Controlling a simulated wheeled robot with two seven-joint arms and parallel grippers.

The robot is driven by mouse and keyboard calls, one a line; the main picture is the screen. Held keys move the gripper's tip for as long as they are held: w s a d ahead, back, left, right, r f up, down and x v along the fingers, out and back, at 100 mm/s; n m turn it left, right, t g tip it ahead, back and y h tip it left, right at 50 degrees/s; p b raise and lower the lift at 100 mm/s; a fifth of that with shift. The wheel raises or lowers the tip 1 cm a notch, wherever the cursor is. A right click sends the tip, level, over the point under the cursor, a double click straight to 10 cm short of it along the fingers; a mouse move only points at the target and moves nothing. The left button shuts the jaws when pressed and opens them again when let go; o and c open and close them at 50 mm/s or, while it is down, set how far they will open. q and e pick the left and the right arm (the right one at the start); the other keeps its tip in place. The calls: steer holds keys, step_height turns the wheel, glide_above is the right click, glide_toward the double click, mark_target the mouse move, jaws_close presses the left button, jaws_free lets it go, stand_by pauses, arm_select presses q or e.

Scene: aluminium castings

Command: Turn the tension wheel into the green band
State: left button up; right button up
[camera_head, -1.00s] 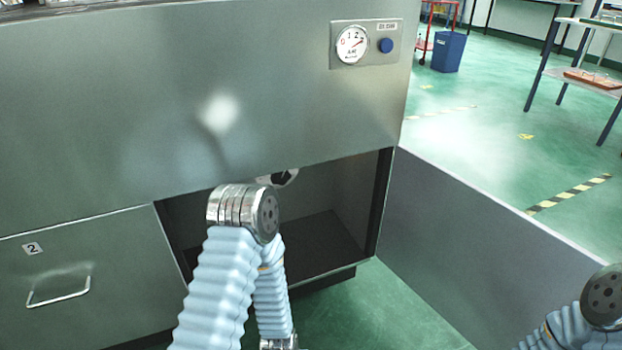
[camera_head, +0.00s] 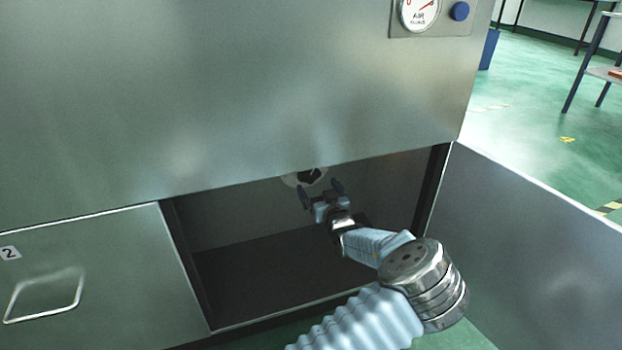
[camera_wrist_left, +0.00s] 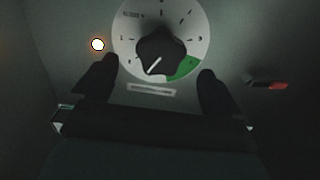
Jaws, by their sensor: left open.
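The tension wheel is a dark knob (camera_wrist_left: 160,52) with a white pointer line, mounted on a round white dial (camera_wrist_left: 126,34). The pointer aims down and to the left. The green band (camera_wrist_left: 186,67) lies at the dial's lower right, so the pointer is outside it. In the head view the dial (camera_head: 292,181) shows under the upper panel's edge, which cuts off its top. My left gripper (camera_head: 319,188) is open inside the compartment, just in front of the dial. In the left wrist view its fingers (camera_wrist_left: 157,75) stand apart on either side below the knob. I see no contact.
The grey upper panel (camera_head: 240,90) hangs over the open compartment. An open door panel (camera_head: 545,240) stands to the right, and a drawer front (camera_head: 100,265) to the left. A lit round lamp (camera_wrist_left: 98,44) and a red-tipped piece (camera_wrist_left: 270,85) flank the dial.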

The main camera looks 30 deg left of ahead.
mark_target(312, 174)
arm_select(q)
steer(key=x, duration=0.6)
steer(key=shift+w+a, duration=0.15)
steer(key=shift+a, duration=0.05)
steer(key=c, duration=1)
steer(key=shift+f+n+b, duration=0.2)
steer(key=shift+n+b, duration=1.1)
steer(key=shift+b, duration=0.45)
steer(key=n+b, duration=0.2)
steer(key=shift+w+n, duration=0.1)
steer(key=shift+n, duration=0.2)
steer(key=shift+r+n+b, duration=0.15)
steer(key=shift+n+b, duration=0.65)
steer(key=shift+n, duration=0.1)
steer(key=n, duration=0.2)
steer(key=shift+d+r+n+b, duration=0.1)
steer(key=shift+r+n+b, duration=0.1)
steer(key=shift+n+b, duration=0.15)
steer(key=shift+w+r+n, duration=0.1)
steer(key=shift+r+n, duration=0.05)
steer(key=shift+n, duration=2.1)
